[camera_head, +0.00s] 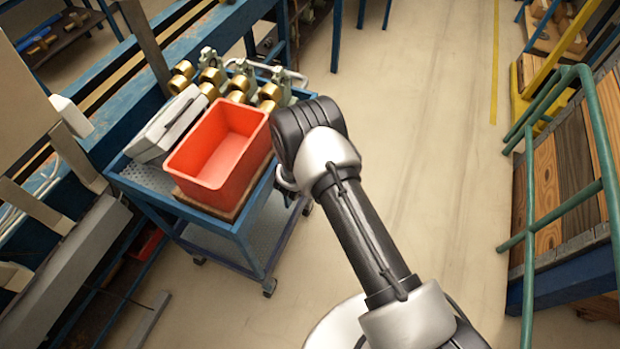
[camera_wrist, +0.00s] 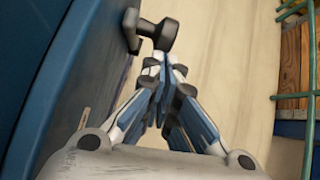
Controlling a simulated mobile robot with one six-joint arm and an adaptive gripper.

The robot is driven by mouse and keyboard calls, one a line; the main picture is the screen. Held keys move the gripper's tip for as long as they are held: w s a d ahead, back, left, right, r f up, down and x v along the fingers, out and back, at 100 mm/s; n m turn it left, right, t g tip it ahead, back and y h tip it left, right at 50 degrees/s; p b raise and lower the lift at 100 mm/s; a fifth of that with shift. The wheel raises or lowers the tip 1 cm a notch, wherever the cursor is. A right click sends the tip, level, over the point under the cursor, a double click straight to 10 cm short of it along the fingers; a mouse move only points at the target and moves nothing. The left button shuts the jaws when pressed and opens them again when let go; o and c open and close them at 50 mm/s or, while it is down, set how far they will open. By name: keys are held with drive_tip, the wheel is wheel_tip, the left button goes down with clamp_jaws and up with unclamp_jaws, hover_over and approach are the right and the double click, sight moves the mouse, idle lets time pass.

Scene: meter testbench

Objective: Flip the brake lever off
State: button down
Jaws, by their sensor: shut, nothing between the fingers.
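My gripper (camera_wrist: 163,68) shows in the wrist view with its fingers closed together and nothing held. Just beyond the fingertips is a dark fitting with a rounded end (camera_wrist: 156,34), beside the blue surface (camera_wrist: 45,60); it may be a caster or the brake lever, but I cannot tell which. Whether the fingertips touch it is unclear. In the head view my arm reaches to the right side of a blue cart (camera_head: 238,252), and my gripper is hidden there. Dark casters (camera_head: 269,287) show under the cart. No brake lever can be made out clearly in the head view.
The cart carries a red bin (camera_head: 216,150), a grey case (camera_head: 166,124) and several brass-and-green meters (camera_head: 238,84). A blue bench frame stands on the left. Open floor (camera_head: 430,150) lies to the right, before a green railing (camera_head: 555,215) and wooden boards (camera_head: 553,175).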

drive_tip(key=shift+w+d+r+b, duration=0.35)
drive_tip(key=shift+w+r, duration=0.1)
drive_tip(key=shift+w, duration=0.3)
drive_tip(key=shift+w+d+r+b, duration=0.2)
drive_tip(key=shift+w+r+b, duration=0.2)
drive_tip(key=shift+w, duration=0.35)
